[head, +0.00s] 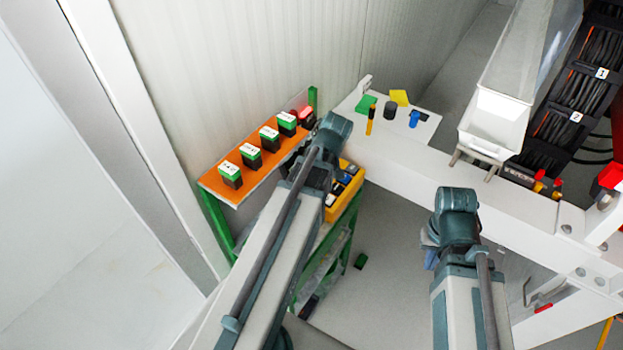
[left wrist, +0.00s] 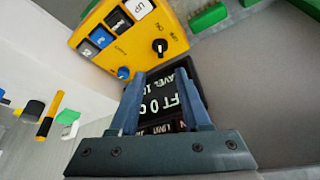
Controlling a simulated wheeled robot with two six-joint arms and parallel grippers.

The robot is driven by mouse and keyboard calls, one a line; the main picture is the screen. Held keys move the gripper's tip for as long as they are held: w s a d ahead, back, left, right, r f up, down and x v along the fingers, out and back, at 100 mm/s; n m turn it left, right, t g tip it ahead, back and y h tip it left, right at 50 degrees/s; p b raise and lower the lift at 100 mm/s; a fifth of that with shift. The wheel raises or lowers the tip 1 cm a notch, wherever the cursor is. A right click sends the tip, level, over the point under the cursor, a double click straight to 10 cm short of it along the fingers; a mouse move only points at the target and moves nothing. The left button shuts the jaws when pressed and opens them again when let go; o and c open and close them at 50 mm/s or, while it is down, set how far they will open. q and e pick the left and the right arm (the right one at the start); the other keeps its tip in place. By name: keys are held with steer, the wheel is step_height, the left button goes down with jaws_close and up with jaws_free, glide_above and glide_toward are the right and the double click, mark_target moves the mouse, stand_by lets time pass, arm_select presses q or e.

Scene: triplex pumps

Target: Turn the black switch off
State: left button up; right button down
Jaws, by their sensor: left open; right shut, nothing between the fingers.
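A blue knob (left wrist: 124,73) and several white, blue and black buttons share the panel. My left gripper (left wrist: 163,88) is open, with its fingertips just below the black switch and apart from it in the picture. In the head view my left arm partly covers the yellow panel (head: 356,178) and the switch cannot be made out. My right gripper (head: 430,245) is shut and empty, away from the panel.
A black display (left wrist: 166,92) with white text lies behind my left fingers. In the head view, an orange shelf (head: 210,182) holds several green-and-black boxes. A white beam (head: 480,190) with coloured blocks runs to the right. A green block (head: 361,261) lies on the floor.

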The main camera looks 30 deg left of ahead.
arm_select(q)
steer(key=b+x, duration=1.2)
steer(key=x, duration=0.2)
steer(key=shift+d+b, duration=0.15)
steer(key=shift+b, duration=0.25)
steer(key=shift+s, duration=0.1)
jaws_close()
